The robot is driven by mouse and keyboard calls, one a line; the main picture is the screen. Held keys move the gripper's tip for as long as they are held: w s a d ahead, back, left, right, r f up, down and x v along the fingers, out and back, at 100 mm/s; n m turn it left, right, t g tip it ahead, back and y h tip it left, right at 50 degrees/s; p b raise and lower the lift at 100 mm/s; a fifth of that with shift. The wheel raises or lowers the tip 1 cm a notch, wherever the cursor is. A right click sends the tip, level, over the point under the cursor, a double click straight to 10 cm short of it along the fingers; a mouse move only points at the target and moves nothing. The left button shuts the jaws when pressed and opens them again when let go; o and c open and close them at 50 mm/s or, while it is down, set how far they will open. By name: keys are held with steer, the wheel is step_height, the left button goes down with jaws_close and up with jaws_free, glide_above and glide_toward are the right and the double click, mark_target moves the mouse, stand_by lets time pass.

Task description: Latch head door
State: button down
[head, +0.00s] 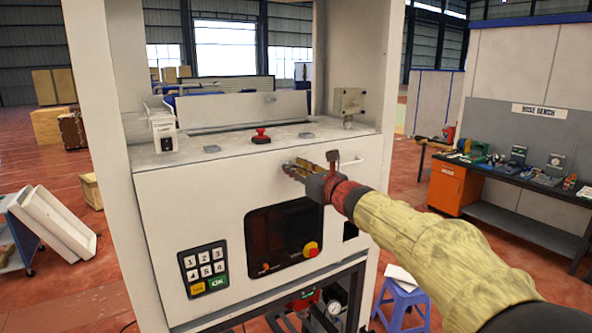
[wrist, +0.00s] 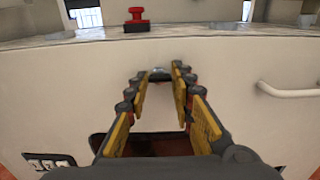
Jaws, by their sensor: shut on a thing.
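The head door (head: 200,205) is the white front panel of the dispenser cabinet. It looks flush with the cabinet front. My gripper (head: 292,170) is at the upper part of this panel, just below the top deck. In the wrist view my gripper (wrist: 163,78) has its yellow-padded fingers pointing at the panel (wrist: 75,90). The fingertips are closed around a small grey metal latch (wrist: 159,73) near the panel's top edge. The fingers hide most of the latch, so its angle cannot be told.
A white bar handle (wrist: 290,91) is right of my gripper. A red knob (head: 261,136) stands on the deck. Below are a dark display (head: 272,240), a red-and-yellow button (head: 310,249) and a keypad (head: 205,268). A blue stool (head: 403,300) and hose bench (head: 520,182) are at right.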

steer(key=shift+m, duration=0.4)
steer(key=shift+w+d+f+m+p, duration=0.1)
steer(key=shift+m+p, duration=0.55)
steer(key=shift+m, duration=3.6)
steer(key=shift+f+m+p, duration=0.1)
steer(key=shift+m+p, duration=0.55)
steer(key=shift+m, duration=3.6)
steer(key=c, duration=1.6)
jaws_free()
steer(key=shift+o, duration=0.3)
